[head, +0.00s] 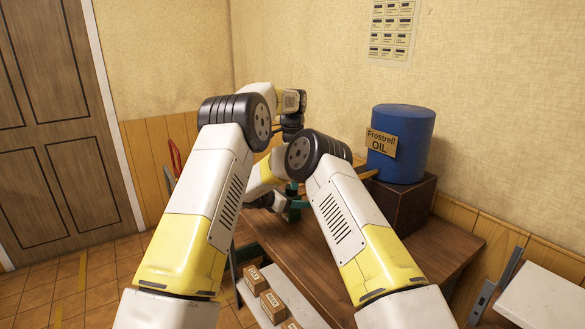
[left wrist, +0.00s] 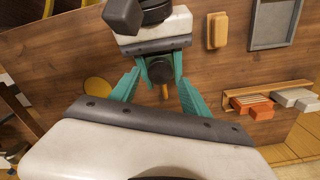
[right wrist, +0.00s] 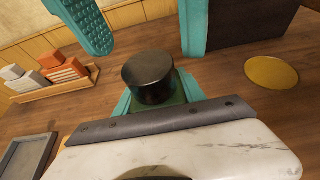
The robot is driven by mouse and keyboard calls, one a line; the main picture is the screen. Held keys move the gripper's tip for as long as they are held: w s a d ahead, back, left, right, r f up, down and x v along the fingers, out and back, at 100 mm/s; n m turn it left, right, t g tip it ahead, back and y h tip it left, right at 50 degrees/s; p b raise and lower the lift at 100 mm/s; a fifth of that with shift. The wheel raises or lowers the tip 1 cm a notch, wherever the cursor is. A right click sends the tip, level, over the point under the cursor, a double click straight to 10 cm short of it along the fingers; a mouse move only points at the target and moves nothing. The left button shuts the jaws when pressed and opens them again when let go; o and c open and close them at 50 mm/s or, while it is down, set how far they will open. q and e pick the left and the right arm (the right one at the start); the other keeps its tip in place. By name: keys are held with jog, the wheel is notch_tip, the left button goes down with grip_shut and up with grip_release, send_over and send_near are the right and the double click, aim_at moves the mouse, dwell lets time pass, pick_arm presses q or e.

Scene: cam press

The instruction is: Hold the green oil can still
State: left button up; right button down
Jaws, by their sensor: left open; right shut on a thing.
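The green oil can (right wrist: 176,88) shows in the right wrist view as a small green body under a black round cap (right wrist: 153,77). My right gripper (right wrist: 158,98) is shut on it, with a teal finger on each side. My left gripper (left wrist: 160,84) is open; in the left wrist view its teal fingers spread either side of the dark cap (left wrist: 160,69). Its fingers (right wrist: 140,25) also hang above and beyond the can in the right wrist view. I cannot tell whether they touch it. In the head view my arms mostly hide the can.
A blue oil drum (head: 402,145) stands on a dark box (head: 408,203) at the back right of the wooden table (head: 440,245). A yellow disc (right wrist: 271,72), a grey tray (right wrist: 27,158) and a wooden rack (right wrist: 50,90) with orange and grey blocks lie around the can.

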pick_arm(q)
jog(key=shift+f, duration=1.7)
grip_shut()
jog(key=n, duration=0.6)
jog(key=shift+w+n, duration=0.1)
jog(key=shift+n, duration=0.2)
jog(key=n, duration=0.7)
jog(key=shift+a, duration=0.1)
jog(key=shift+o, duration=0.4)
grip_release()
